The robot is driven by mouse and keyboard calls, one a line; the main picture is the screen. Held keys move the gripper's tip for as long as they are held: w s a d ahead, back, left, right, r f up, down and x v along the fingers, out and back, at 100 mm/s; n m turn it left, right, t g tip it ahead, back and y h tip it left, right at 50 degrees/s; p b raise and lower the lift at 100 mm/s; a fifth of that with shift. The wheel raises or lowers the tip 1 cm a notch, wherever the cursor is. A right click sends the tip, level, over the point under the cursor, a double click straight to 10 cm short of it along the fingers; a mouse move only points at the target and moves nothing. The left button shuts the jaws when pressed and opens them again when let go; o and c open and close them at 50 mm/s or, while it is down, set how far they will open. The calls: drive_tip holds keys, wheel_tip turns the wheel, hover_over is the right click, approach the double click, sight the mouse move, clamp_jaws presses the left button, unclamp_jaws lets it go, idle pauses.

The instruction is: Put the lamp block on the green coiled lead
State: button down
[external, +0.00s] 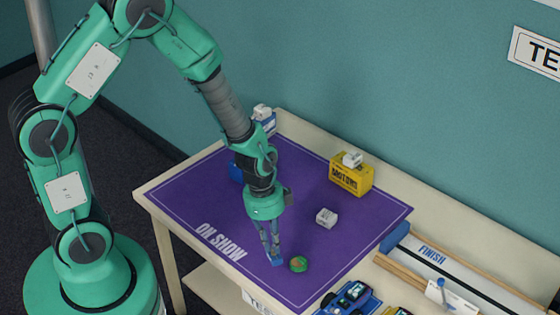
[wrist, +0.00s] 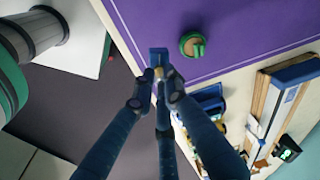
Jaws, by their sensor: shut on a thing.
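The green coiled lead (external: 299,264) is a small round green and tan bundle near the front edge of the purple mat. In the wrist view it (wrist: 193,46) lies to the right of the fingertips. My gripper (external: 274,257) points down just left of the lead. Its fingers (wrist: 159,80) are shut on a small blue block (external: 278,262), apparently the lamp block, which also shows in the wrist view (wrist: 158,56) with a small pale yellow part by the fingertips. Block and lead look apart. The block's height over the mat is hard to tell.
A white block (external: 326,218) lies on the purple mat (external: 350,239). A yellow motors box (external: 351,175) stands behind it. The mat around the lead is clear.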

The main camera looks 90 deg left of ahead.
drive_tip(key=w+a, duration=0.3)
drive_tip(key=w, duration=0.4)
drive_tip(key=shift+a+f, duration=0.25)
drive_tip(key=shift+f, duration=0.1)
drive_tip(key=shift+f, duration=0.1)
drive_tip(key=shift+f+b, duration=0.45)
drive_tip(key=shift+f, duration=1.2)
drive_tip(key=shift+f, duration=0.2)
drive_tip(key=c, duration=1.8)
unclamp_jaws()
drive_tip(key=shift+o, duration=0.2)
drive_tip(key=shift+r, duration=0.2)
wheel_tip(320, 180, up, 12)
drive_tip(key=s+p, duration=0.1)
drive_tip(key=p, duration=0.1)
drive_tip(key=shift+s+a, duration=0.25)
drive_tip(key=shift+a, duration=0.05)
